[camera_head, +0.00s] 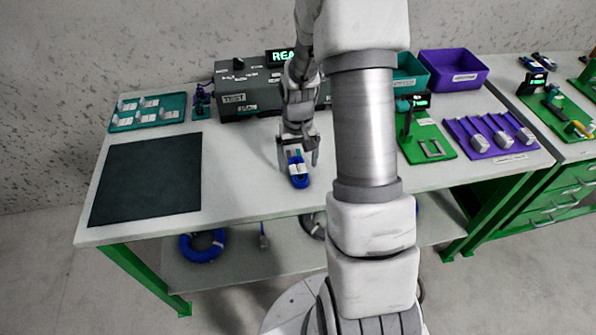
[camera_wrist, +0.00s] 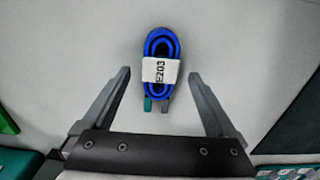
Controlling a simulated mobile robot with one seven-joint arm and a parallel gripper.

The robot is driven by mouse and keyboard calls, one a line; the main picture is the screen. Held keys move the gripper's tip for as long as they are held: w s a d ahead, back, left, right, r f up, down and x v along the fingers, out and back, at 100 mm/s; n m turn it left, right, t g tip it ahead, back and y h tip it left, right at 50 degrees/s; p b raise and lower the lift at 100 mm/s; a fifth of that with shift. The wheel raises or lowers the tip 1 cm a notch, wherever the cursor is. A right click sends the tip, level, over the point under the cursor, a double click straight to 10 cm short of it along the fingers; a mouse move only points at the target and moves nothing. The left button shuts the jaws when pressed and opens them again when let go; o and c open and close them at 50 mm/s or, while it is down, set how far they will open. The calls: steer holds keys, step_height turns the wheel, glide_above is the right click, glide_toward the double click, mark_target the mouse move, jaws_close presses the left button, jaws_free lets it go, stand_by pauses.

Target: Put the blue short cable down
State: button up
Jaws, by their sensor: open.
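The blue short cable (camera_head: 299,179) is a small coiled bundle with a white label band. It lies on the light table top (camera_head: 240,190) near the front edge, in the middle. In the wrist view the cable (camera_wrist: 160,48) shows its label reading E203, and a teal and a grey connector end point toward my gripper. My gripper (camera_head: 298,160) is over the cable in the head view. In the wrist view my gripper (camera_wrist: 160,77) has its fingers wide apart, one on each side of the connector end, with gaps between fingers and cable.
A dark mat (camera_head: 147,180) lies at left, a teal tray (camera_head: 147,112) behind it. A dark grey test box (camera_head: 245,92) stands at the back. Green (camera_head: 425,142) and purple (camera_head: 491,139) fixtures and a purple bin (camera_head: 454,70) are at right. Table around the cable is clear.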

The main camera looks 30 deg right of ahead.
steer(key=shift+f, duration=0.95)
jaws_close()
